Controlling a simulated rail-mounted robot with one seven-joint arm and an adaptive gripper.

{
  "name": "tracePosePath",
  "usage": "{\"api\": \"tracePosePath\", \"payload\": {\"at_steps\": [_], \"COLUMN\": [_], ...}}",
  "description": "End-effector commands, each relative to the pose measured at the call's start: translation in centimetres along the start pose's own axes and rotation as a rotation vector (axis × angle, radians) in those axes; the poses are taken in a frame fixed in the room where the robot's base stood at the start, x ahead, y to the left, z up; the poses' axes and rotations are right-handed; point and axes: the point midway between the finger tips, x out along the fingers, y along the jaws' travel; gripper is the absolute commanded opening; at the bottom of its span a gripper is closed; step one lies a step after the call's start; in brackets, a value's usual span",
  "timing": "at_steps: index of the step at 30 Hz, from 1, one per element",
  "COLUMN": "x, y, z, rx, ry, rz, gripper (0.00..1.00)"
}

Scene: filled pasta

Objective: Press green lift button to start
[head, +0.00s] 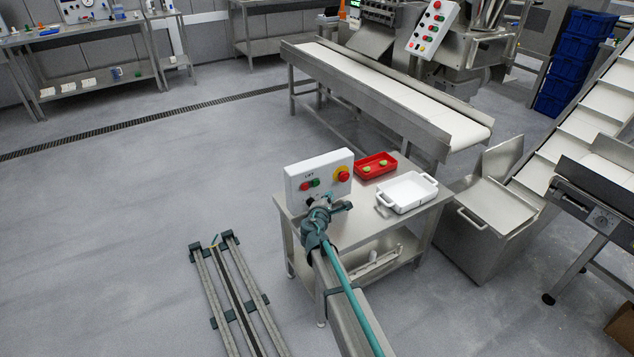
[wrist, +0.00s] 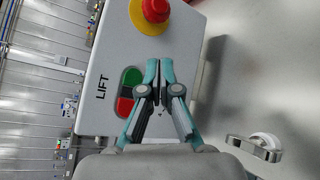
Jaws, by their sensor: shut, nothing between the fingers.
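The white lift control box (head: 318,168) stands on the steel table, with a red button and a green button side by side and a red emergency stop on a yellow base (head: 343,174). The wrist view shows the box sideways, with its LIFT label, the green button (wrist: 131,77) and the red button (wrist: 124,105). My gripper (wrist: 159,68) is shut and empty in front of the box face. In the wrist view its fingertips appear just right of the green button, not covering it. I cannot tell whether they touch the box. The head view shows my gripper (head: 322,203) at the box's lower edge.
A red tray (head: 360,170) with green-topped items and a white two-handled dish (head: 407,205) sit right of the box on the steel table (head: 345,236). A conveyor (head: 390,85) runs behind. A steel bin (head: 495,212) stands at right. The floor at left is largely open.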

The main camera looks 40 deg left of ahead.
Motion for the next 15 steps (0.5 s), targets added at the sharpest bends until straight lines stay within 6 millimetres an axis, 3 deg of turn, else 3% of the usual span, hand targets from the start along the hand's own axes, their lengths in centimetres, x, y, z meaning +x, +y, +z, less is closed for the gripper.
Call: {"api": "tracePosePath", "payload": {"at_steps": [6, 15], "x": [2.2, 3.4], "y": [1.6, 2.4], "z": [-1.7, -2.5], "rx": [0.001, 0.001], "ry": [0.001, 0.0], "rz": [0.001, 0.0], "gripper": [0.0, 0.0]}}
